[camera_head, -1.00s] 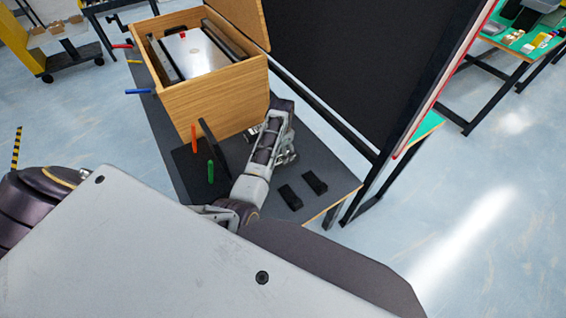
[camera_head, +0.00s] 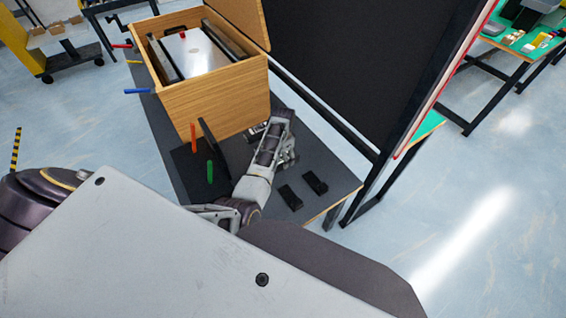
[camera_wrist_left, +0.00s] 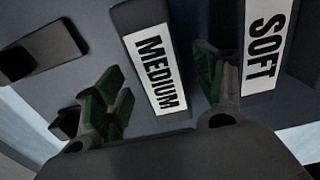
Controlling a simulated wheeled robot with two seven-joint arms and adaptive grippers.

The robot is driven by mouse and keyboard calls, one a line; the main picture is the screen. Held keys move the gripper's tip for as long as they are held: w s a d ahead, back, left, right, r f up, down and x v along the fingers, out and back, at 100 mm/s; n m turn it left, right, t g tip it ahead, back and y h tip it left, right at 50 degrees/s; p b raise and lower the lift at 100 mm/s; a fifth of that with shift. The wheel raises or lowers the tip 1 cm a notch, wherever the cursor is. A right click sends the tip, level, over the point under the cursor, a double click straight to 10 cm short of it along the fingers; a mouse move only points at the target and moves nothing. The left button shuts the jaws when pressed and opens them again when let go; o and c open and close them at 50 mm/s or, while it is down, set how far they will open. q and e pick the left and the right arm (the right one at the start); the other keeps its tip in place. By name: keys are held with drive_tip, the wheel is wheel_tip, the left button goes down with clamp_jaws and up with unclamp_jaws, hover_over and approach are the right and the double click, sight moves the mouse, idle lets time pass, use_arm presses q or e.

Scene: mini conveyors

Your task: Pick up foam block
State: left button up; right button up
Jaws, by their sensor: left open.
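My left gripper (camera_head: 287,152) is over the dark table, beside the wooden box. In the left wrist view its two fingers (camera_wrist_left: 160,88) stand apart with green inner pads. In the head view the arm and gripper hide most of the labelled blocks. My right gripper is not in view.
A wooden box (camera_head: 215,105) with a raised lid stands behind the gripper. Two black pieces (camera_head: 290,197) lie near the table's right corner. A black stand (camera_head: 188,165) with red and green pegs is to the left. A large black panel (camera_head: 345,75) rises behind the table.

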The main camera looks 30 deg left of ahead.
use_arm(q)
wheel_tip(320, 180, down, 2)
drive_tip(key=shift+f, duration=0.25)
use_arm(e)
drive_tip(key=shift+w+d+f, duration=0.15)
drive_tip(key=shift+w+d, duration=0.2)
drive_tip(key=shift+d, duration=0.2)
use_arm(q)
drive_tip(key=c, duration=1.1)
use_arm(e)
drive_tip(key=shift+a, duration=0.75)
